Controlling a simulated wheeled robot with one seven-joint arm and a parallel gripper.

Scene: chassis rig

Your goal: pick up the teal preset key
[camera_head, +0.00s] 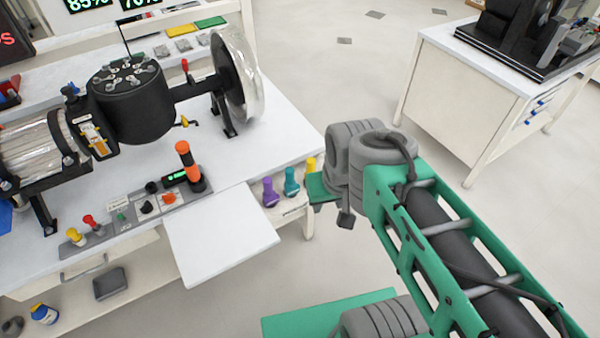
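The teal preset key (291,182) stands upright near the right end of the white bench, between a purple key (270,192) on its left and a yellow key (310,166) on its right. The yellow key is partly hidden. My gripper (345,219) is mostly hidden by my grey and green wrist, just right of the keys and beyond the bench's edge. A small dark part of it shows pointing down. It looks apart from the teal key. I cannot see whether its fingers are open or shut.
A black machine (128,100) with a shiny flared disc (236,82) fills the back of the bench. An orange and black handle (188,164) stands left of the keys. A white panel (222,237) juts out in front. Open floor separates the bench from another table (460,85).

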